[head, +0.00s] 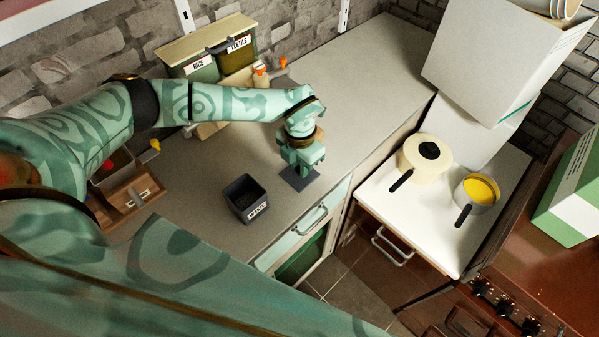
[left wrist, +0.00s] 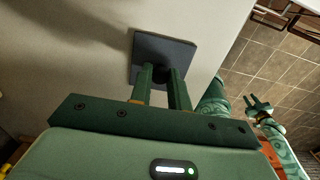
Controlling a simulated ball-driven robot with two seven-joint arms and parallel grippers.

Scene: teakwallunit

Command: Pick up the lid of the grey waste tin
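The grey waste tin (head: 245,199) stands open on the counter, its label facing the front. Its lid, a flat dark grey square (head: 299,179), is to the right of the tin near the counter's front edge. The lid also shows in the left wrist view (left wrist: 163,50). My left gripper (head: 301,167) points down over the lid, its fingers (left wrist: 162,82) at the dark knob in the middle. Whether they are closed on the knob, and whether the lid touches the counter, I cannot tell. My right gripper (left wrist: 259,104) shows small in the left wrist view, open and empty.
Rice and lentils bins (head: 208,55) stand against the wall, with orange-topped items (head: 262,75) beside them. A white side table (head: 420,220) holds a cream pot (head: 425,158) and a yellow-filled pan (head: 477,190). The counter's far right is clear.

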